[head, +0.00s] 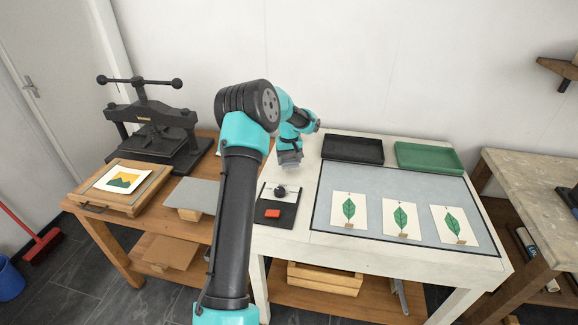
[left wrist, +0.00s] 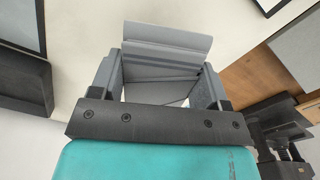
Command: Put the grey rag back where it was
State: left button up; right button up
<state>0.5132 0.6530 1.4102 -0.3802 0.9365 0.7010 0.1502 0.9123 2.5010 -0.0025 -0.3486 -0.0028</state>
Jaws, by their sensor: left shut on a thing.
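My left gripper (head: 289,155) is over the back left part of the white table (head: 305,148), behind the small black board. In the left wrist view, my left gripper (left wrist: 162,84) is shut on the grey rag (left wrist: 168,42), which looks folded and spans the space between the jaws. In the head view the rag is hard to tell apart from the grey jaws. Whether it touches the table is unclear. My right gripper is not in view.
A small black board (head: 275,216) holds a dark knob-like thing (head: 280,191) and a red block (head: 272,213). A black tray (head: 352,150) and a green tray (head: 430,157) stand at the back. Leaf prints (head: 349,212) lie on the grey mat (head: 385,184). A press (head: 150,125) stands left.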

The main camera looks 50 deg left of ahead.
aim_at(289, 171)
pick_arm(q)
jog(key=shift+w+a+f, duration=0.1)
jog(key=shift+w+a, duration=0.1)
jog(key=shift+a, duration=0.05)
jog(key=shift+d+f, duration=0.1)
jog(key=shift+f, duration=1.6)
jog(key=shift+f, duration=0.15)
jog(key=o, duration=0.9)
notch_tip(289, 171, up, 12)
jog(key=shift+r, duration=0.2)
